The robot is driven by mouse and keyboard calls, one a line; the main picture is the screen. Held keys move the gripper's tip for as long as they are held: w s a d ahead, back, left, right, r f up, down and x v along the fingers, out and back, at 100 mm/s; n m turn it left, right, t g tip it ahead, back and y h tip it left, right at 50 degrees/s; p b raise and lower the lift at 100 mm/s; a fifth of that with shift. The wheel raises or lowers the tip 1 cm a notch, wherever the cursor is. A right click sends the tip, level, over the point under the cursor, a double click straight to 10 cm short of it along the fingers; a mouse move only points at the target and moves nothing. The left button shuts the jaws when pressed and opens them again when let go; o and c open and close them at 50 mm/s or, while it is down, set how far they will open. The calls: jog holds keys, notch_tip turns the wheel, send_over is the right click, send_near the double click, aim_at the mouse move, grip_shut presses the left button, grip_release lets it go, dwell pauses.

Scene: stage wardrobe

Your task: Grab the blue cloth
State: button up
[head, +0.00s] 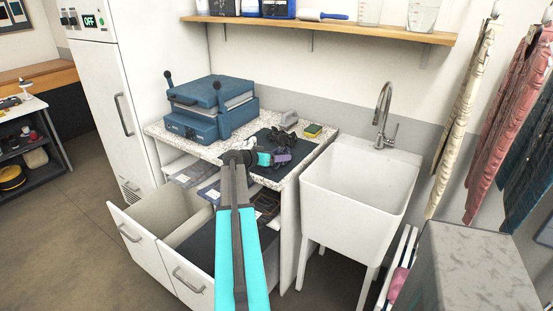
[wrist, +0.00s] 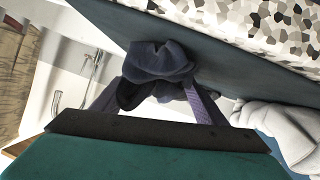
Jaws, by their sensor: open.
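A crumpled dark blue cloth (wrist: 158,62) lies on a dark mat (wrist: 215,62) in the wrist view, straight ahead of my gripper. My gripper (wrist: 157,88) is open, with one purple finger on each side of the cloth's near part. I cannot tell whether the fingers touch it. In the head view my gripper (head: 283,157) is low over the speckled worktop, and the dark cloth (head: 279,137) shows just behind it, partly hidden by the wrist.
A grey cloth (head: 289,118) and a yellow-green sponge (head: 313,130) lie behind on the worktop. A blue press (head: 208,108) stands to the left, a white sink (head: 360,180) to the right. Open drawers (head: 165,225) stick out below the worktop.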

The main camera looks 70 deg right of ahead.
aim_at(278, 149)
dwell(0.5)
jog(key=c, duration=0.7)
jog(key=shift+o, duration=0.2)
jog(key=shift+r, duration=0.1)
jog(key=shift+r+b, duration=0.8)
jog(key=shift+r, duration=0.9)
jog(key=s+a+b, duration=0.1)
jog(key=s+a, duration=0.1)
jog(key=a, duration=0.2)
jog(key=s+a+r+b, duration=0.1)
jog(key=s+a, duration=0.1)
jog(key=a, duration=0.3)
jog(key=s+a+b, duration=0.1)
jog(key=s+a, duration=0.2)
jog(key=a, duration=0.2)
jog(key=shift+a+r+b, duration=0.2)
jog(key=shift+b, duration=0.15)
